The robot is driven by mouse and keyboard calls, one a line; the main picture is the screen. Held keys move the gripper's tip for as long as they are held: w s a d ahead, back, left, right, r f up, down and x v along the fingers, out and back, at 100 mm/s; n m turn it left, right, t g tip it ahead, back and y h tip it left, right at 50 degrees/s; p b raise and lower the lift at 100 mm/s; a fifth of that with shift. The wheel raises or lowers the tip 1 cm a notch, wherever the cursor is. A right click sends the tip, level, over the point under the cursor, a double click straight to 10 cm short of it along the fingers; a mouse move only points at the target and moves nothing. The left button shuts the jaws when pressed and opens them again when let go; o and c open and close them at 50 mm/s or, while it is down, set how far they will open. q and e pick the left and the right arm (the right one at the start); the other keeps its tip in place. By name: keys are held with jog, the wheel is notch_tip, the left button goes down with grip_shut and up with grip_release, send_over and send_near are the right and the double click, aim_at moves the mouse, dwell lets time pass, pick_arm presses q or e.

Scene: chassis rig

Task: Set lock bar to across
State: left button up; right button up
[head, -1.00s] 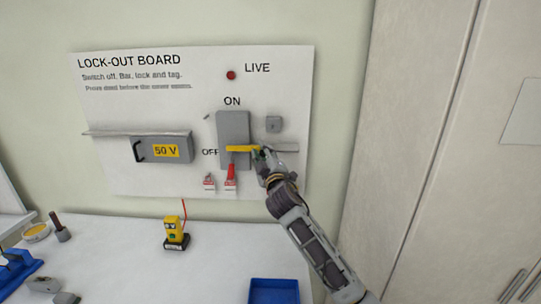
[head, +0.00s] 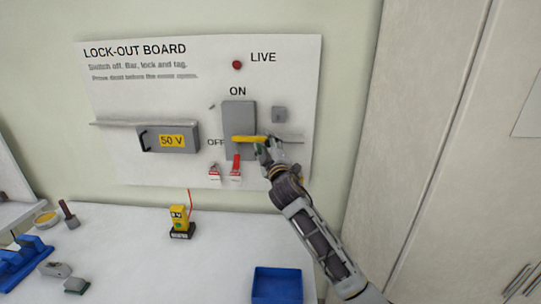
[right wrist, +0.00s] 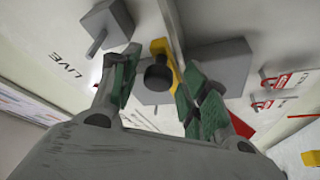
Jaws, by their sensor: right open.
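The yellow lock bar (head: 248,140) lies level across the front of the grey switch box (head: 239,116) on the lock-out board. The red switch handle (head: 236,161) points down below the bar, beside the OFF label. My right gripper (head: 264,148) is at the bar's right end, just below it. In the right wrist view the green-padded fingers of my right gripper (right wrist: 155,88) are open on both sides of the bar's black knob (right wrist: 158,74). The yellow bar (right wrist: 160,48) shows behind the knob. I cannot tell whether a finger touches it. My left gripper is out of view.
A red LIVE lamp (head: 237,65) and a small grey block (head: 279,114) are on the board. Red-and-white tags (head: 214,171) hang below the switch. A grey 50 V cover (head: 168,138) is at left. A yellow tester (head: 180,220) and a blue tray (head: 277,284) are on the table.

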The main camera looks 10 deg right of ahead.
jog(key=v, duration=1.1)
jog(key=shift+s+a+f, duration=0.15)
jog(key=shift+s, duration=0.2)
dwell(0.6)
